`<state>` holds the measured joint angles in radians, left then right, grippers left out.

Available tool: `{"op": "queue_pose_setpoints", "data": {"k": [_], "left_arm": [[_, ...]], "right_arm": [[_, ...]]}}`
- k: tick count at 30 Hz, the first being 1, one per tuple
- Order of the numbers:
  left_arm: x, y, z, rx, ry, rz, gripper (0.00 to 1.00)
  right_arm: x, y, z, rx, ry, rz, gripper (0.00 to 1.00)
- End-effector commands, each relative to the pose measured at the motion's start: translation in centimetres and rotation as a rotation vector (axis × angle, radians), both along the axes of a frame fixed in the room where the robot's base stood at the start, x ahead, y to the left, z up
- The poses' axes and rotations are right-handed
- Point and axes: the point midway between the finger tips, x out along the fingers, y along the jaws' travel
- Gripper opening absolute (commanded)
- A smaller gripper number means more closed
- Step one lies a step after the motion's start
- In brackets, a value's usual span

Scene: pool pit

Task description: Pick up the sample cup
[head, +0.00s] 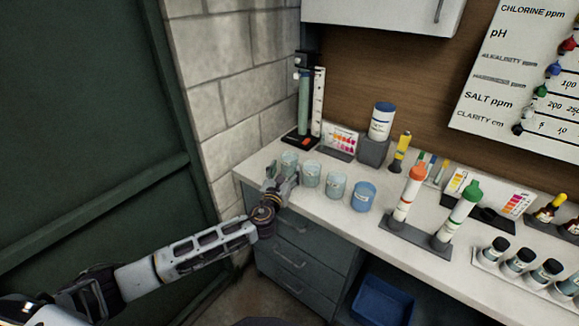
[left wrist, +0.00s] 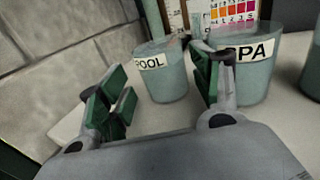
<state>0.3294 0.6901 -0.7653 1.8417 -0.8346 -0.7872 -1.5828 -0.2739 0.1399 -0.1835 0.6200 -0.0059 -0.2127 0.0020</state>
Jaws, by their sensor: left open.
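Several sample cups stand in a row on the counter. A clear cup labelled POOL (left wrist: 163,82) is ahead of my left gripper (left wrist: 160,97), seen between its spread fingers; it is the leftmost cup in the head view (head: 289,160). The cup labelled SPA (left wrist: 262,72) stands to its right, partly behind the right finger; it also shows in the head view (head: 311,175). A third clear cup (head: 336,186) and a blue cup (head: 363,197) follow. My left gripper is open and empty at the counter's left front edge. My right gripper is not in view.
A tube stand (head: 303,105) and a colour chart (head: 342,141) stand behind the cups. A rack with orange-capped and green-capped tubes (head: 416,235) stands to the right. A block wall (head: 222,90) bounds the left side. Drawers (head: 300,240) are below the counter.

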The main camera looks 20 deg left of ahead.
Motion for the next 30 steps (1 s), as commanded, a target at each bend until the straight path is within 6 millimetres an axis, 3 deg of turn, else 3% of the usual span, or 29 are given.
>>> {"op": "queue_pose_setpoints", "data": {"k": [17,30], "left_arm": [[0.7,0.0,0.1,0.000,0.000,-0.001,0.65],[4.6,0.1,0.2,0.001,0.000,0.001,0.65]], "right_arm": [[-0.2,-0.8,0.1,-0.009,0.003,0.004,0.55],[-0.3,-0.6,0.1,-0.007,0.005,0.003,0.55]]}}
